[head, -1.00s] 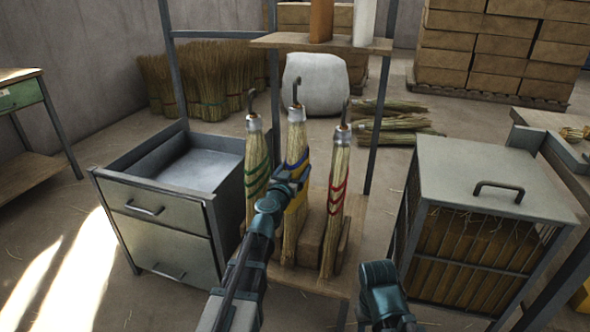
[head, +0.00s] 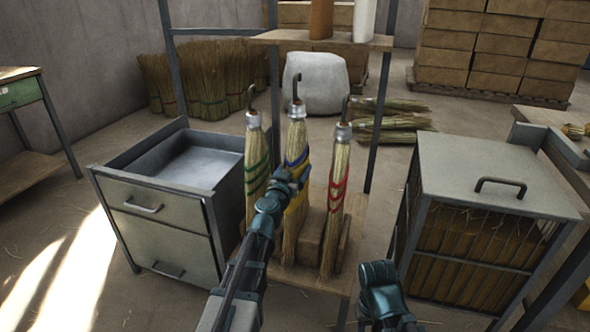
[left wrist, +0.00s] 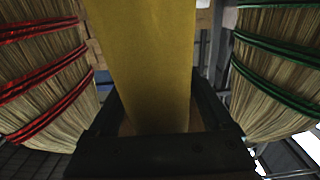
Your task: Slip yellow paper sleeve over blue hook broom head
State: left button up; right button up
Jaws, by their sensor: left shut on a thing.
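The blue broom (head: 297,135) stands upright in the middle of three brooms, with a dark hook above its pale metal collar and blue bands on its straw. The yellow paper sleeve (head: 297,217) is around its straw, below the visible blue band. My left gripper (head: 285,183) is shut on the sleeve from the front left and hides part of it. In the left wrist view the sleeve (left wrist: 145,60) fills the space between the dark fingers. Only teal links of my right arm show at the lower right; its gripper is not in view.
A green-banded broom (head: 256,170) stands close left and a red-banded broom (head: 337,190) close right, on a low wooden shelf. A grey drawer cabinet (head: 160,215) is to the left. A wire-sided metal cabinet (head: 490,180) is to the right.

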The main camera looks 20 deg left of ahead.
pick_arm(q)
jog(key=shift+f, duration=0.3)
jog(key=o, duration=1.1)
